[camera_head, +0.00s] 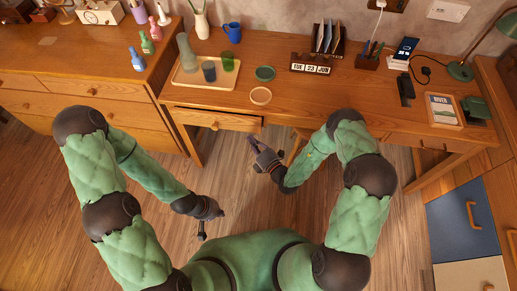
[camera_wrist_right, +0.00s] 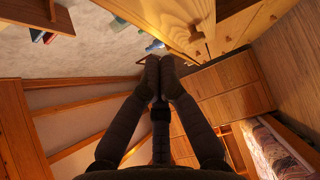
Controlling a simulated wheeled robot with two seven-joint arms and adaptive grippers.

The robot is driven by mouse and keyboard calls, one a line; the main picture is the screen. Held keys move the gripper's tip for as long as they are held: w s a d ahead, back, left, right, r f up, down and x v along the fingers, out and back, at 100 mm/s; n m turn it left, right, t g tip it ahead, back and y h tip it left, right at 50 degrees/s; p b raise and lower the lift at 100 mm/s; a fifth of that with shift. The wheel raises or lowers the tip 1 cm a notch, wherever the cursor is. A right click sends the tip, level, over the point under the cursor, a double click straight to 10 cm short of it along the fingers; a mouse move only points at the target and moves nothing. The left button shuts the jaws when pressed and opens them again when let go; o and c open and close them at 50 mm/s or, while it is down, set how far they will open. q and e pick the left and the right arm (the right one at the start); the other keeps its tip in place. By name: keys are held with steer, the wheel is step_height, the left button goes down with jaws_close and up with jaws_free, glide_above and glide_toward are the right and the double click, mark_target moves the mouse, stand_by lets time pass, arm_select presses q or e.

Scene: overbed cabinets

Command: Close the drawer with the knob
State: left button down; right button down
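The drawer with the knob (camera_head: 214,121) is under the left part of the wooden desk and stands partly pulled out. Its small round knob (camera_head: 214,127) is on the middle of its front. My right gripper (camera_head: 254,142) is to the right of this drawer and apart from the knob. In the right wrist view its fingertips (camera_wrist_right: 159,62) meet with nothing seen between them. A wooden front with a knob (camera_wrist_right: 196,37) shows just beyond them there. My left gripper (camera_head: 212,224) hangs lower over the floor, its fingers apart and empty.
The desktop (camera_head: 205,98) carries a tray (camera_head: 188,75) with a vase and cups, a round coaster (camera_head: 260,96), a calendar (camera_head: 311,68) and other small items. A drawer cabinet (camera_head: 100,95) stands at left. Wooden floor (camera_head: 235,190) is free between my arms.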

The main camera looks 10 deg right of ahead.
mark_target(243, 120)
arm_select(q)
steer(key=shift+f+b, duration=1.15)
steer(key=shift+f, duration=0.2)
arm_select(e)
steer(key=shift+w+a, duration=0.15)
steer(key=shift+w, duration=3.2)
